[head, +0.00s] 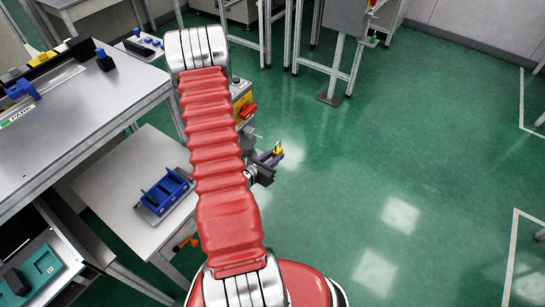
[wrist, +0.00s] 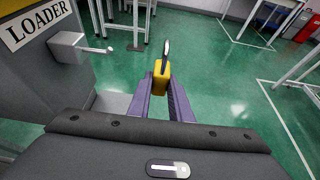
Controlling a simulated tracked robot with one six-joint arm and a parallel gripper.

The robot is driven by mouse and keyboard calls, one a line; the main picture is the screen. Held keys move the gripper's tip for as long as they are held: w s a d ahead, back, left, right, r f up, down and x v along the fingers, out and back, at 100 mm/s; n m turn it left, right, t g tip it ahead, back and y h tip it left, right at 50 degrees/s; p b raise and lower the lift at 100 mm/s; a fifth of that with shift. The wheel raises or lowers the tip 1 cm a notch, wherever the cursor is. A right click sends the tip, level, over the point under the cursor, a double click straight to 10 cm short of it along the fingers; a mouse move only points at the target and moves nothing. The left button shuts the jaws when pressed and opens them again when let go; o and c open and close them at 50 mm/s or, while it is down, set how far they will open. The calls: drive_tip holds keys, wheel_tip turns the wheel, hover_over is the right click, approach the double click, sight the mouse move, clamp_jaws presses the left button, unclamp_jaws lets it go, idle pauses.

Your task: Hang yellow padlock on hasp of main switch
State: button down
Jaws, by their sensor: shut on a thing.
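The yellow padlock (wrist: 159,81) is between the fingertips of my gripper (wrist: 159,92) in the wrist view, with its dark shackle standing up. In the head view the padlock (head: 278,150) shows small at the tip of my gripper (head: 270,157), right of my red arm. My gripper is shut on the padlock. A red switch part (head: 247,110) on a yellow and grey box shows just above the gripper in the head view, partly hidden by my arm. The padlock is apart from it. I cannot make out the hasp clearly.
In the wrist view a grey cabinet labelled LOADER (wrist: 40,24) stands at left, with a grey block and rod (wrist: 80,48) jutting right. A white table with a blue tray (head: 166,192) is left of my arm in the head view. Green floor at right is clear.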

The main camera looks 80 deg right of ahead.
drive_tip(key=shift+s, duration=0.2)
drive_tip(key=shift+w+d, duration=0.1)
drive_tip(key=w+d+f, duration=0.1)
drive_tip(key=w+d, duration=0.2)
drive_tip(key=w, duration=0.5)
drive_tip(key=shift+w+d+f, duration=0.25)
drive_tip(key=shift+w+f, duration=0.05)
drive_tip(key=shift+f, duration=0.05)
idle(1.5)
idle(0.5)
drive_tip(key=c, duration=1.5)
unclamp_jaws()
drive_tip(key=shift+c, duration=0.2)
